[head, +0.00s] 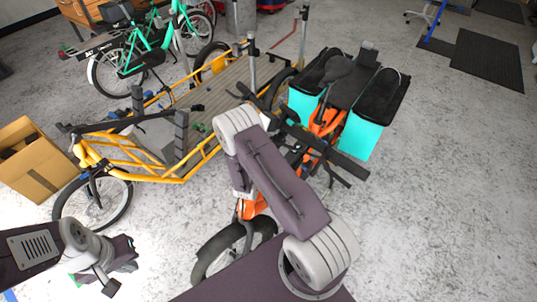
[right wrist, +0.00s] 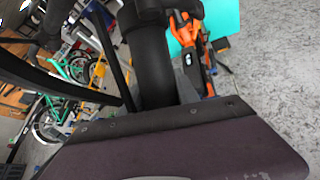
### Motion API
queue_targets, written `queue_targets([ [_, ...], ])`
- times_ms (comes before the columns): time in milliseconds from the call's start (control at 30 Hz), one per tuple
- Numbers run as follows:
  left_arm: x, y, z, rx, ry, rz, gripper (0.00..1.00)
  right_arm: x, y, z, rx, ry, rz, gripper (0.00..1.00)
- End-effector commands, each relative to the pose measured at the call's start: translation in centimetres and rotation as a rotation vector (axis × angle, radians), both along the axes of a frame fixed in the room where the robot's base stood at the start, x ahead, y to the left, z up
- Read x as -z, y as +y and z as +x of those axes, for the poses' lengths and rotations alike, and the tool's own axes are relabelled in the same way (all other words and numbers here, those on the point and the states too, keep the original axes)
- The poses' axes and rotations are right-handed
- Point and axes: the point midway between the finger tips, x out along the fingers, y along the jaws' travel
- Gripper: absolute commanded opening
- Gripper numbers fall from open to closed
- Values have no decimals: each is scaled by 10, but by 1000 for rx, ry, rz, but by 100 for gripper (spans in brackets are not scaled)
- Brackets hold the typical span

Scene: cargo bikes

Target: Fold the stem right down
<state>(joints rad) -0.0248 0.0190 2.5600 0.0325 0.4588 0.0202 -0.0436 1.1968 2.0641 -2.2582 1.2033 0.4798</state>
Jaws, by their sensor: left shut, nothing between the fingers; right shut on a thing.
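The orange bike (head: 251,207) stands in the middle with its black handlebar (head: 340,160) at an angle across it. Its black stem is largely hidden behind my right arm in the head view. In the right wrist view a thick black tube, apparently the stem (right wrist: 152,65), rises from the edge of my right gripper (right wrist: 170,112). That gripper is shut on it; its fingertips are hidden. My left gripper (head: 108,284) is shut and empty at the lower left, well away from the stem.
A yellow cargo bike (head: 150,165) with a wooden deck stands close on the left. Turquoise panniers (head: 365,135) hang on the orange bike's rear. A cardboard box (head: 40,170) is at the left. Bare concrete floor lies to the right.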

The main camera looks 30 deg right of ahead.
Motion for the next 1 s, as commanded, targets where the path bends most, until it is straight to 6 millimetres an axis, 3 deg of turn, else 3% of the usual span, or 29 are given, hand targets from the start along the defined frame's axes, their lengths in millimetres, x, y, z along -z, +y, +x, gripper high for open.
queue_targets([
  [167,0,0,0,0,0,0,0,-1,0,0,-1,1,-3,0],
  [200,0,0,0,0,0,0,0,-1,0,0,-2,1,-4,40],
  [267,0,0,0,0,0,0,0,-1,0,0,-2,1,-4,57],
  [300,0,0,0,0,0,0,0,-1,0,0,-2,1,-4,59],
  [1000,0,0,0,0,0,0,0,-2,1,2,-6,-5,-6,59],
])
